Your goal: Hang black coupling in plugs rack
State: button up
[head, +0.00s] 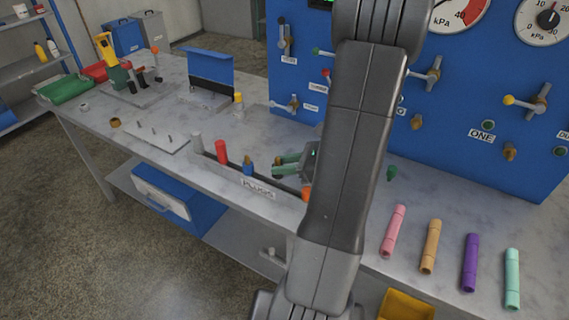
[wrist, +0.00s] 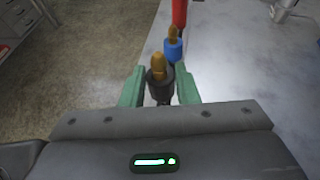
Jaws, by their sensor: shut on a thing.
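The black coupling (wrist: 157,88), with a brass tip, stands between the green fingers of my gripper (wrist: 160,84) in the wrist view. My gripper is shut on it. In the head view my gripper (head: 284,167) is at the right part of the plugs rack (head: 258,187), beside the blue plug; I cannot make out the coupling there. The rack runs along the table's front edge and carries a "PLUGS" label. It holds a red plug (head: 221,151) and a blue plug (head: 248,168). An orange piece (head: 306,193) shows at its right end, partly behind my arm. Whether the coupling touches the rack is unclear.
Pink (head: 393,231), orange-tan (head: 430,246), purple (head: 470,262) and mint (head: 512,279) tubes lie at the right of the table. A blue panel (head: 480,100) with gauges and valves stands behind. A plate with pegs (head: 148,137) lies left of the rack. My arm hides the middle.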

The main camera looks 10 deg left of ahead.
jog(key=shift+f+b, duration=1.3)
jog(key=shift+f, duration=0.55)
jog(key=o, duration=1.1)
jog(key=shift+d, duration=0.15)
jog(key=v, duration=1.3)
jog(key=shift+d+r, duration=0.15)
jog(key=shift+d, duration=0.1)
jog(key=shift+s+a, duration=0.1)
jog(key=x, duration=1.3)
jog(key=shift+a, duration=0.25)
jog(key=shift+r, duration=0.1)
